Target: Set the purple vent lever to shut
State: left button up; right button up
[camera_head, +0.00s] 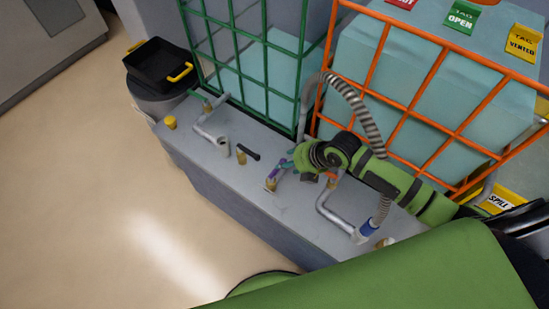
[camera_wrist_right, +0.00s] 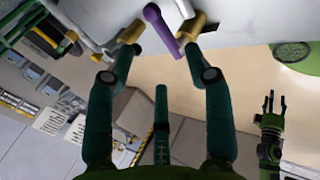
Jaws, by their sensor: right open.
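The purple vent lever (camera_head: 273,172) sits on a brass valve (camera_head: 271,185) on the grey ledge (camera_head: 240,185), in front of the cages. My right gripper (camera_head: 287,164) reaches in from the right, just beside it. In the right wrist view my right gripper (camera_wrist_right: 162,38) is open, and the purple lever (camera_wrist_right: 158,28) shows between its fingertips, slanting down to the right. I cannot tell whether a finger touches it. My left gripper (camera_wrist_right: 272,103) shows at the right of the wrist view, fingers apart and empty, far from the lever.
A black lever (camera_head: 248,152) stands left of the purple one; an orange lever (camera_head: 331,177) is to its right. The floor (camera_head: 110,210) in front is clear.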

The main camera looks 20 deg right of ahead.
pick_arm(q)
jog(key=shift+s, duration=0.45)
pick_arm(e)
jog(key=x, duration=0.6)
jog(key=shift+a+f, duration=0.15)
jog(key=shift+f, duration=0.15)
jog(key=shift+s, duration=0.1)
pick_arm(q)
jog(key=shift+r, duration=0.1)
pick_arm(e)
grip_shut()
